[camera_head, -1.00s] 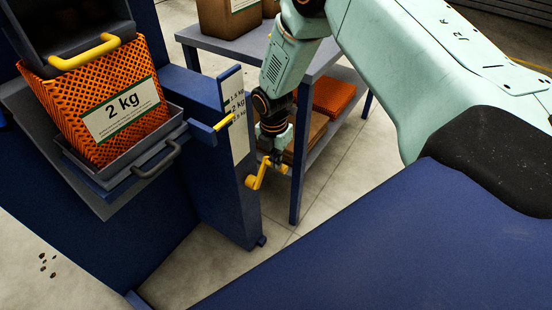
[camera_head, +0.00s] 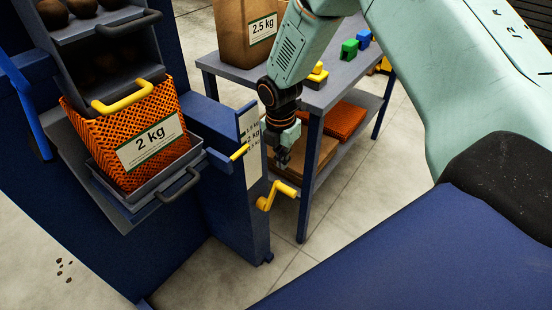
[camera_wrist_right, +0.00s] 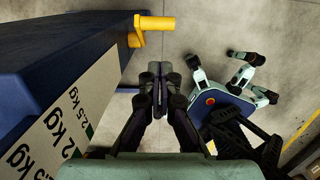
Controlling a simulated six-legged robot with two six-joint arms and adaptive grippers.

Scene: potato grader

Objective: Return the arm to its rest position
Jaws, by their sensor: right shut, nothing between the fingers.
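My right gripper (camera_head: 282,163) hangs pointing down just above the yellow crank (camera_head: 277,195) on the blue post. It is apart from the crank. In the right wrist view its two fingers (camera_wrist_right: 160,70) are closed together with nothing between them, and the crank (camera_wrist_right: 153,25) shows ahead of them, up and slightly left. My right arm (camera_head: 425,75) reaches in from the upper right. My left gripper is not in view.
A blue post carries a weight scale (camera_head: 251,150) with a yellow pointer (camera_head: 239,152). An orange mesh bag (camera_head: 135,145) marked 2 kg stands at left. Behind my gripper is a table (camera_head: 325,95) with a 2.5 kg paper bag (camera_head: 240,35).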

